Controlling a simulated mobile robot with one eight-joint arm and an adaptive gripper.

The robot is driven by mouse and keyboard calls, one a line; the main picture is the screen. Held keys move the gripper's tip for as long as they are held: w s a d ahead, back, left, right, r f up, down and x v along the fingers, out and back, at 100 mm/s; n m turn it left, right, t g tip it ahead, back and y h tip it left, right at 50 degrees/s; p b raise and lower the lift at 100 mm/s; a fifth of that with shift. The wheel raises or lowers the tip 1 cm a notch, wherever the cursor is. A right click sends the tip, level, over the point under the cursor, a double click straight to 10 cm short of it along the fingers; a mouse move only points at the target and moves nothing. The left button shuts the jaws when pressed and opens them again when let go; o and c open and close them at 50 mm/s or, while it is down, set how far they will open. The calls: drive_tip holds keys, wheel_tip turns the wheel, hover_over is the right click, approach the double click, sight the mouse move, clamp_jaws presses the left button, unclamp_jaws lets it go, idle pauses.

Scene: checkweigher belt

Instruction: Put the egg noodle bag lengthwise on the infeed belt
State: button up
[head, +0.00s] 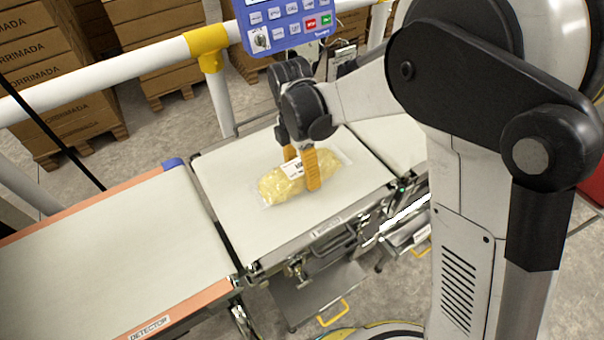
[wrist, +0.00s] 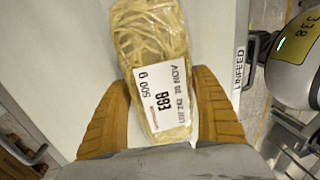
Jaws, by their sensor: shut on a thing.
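The egg noodle bag (head: 274,188) is a clear pack of yellow noodles with a white label. It is over the middle of the white infeed belt (head: 225,185), its long side running roughly along the line of belts. My gripper (head: 301,172) is shut on the bag, one orange finger on each long side. In the wrist view the bag (wrist: 150,40) lies between the fingers (wrist: 163,82), slightly tilted against the belt edge marked INFEED. The bag is at or very near the belt surface; I cannot tell whether it touches.
The detector belt (head: 120,255) with orange edges adjoins on the left. Another pale belt (head: 395,140) continues on the right. A blue control panel (head: 290,20) and a white rail (head: 110,70) stand behind. Stacked cartons (head: 45,75) are at the back left.

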drive_tip(key=shift+r, duration=0.15)
drive_tip(key=o, duration=1.4)
drive_tip(key=shift+f, duration=0.2)
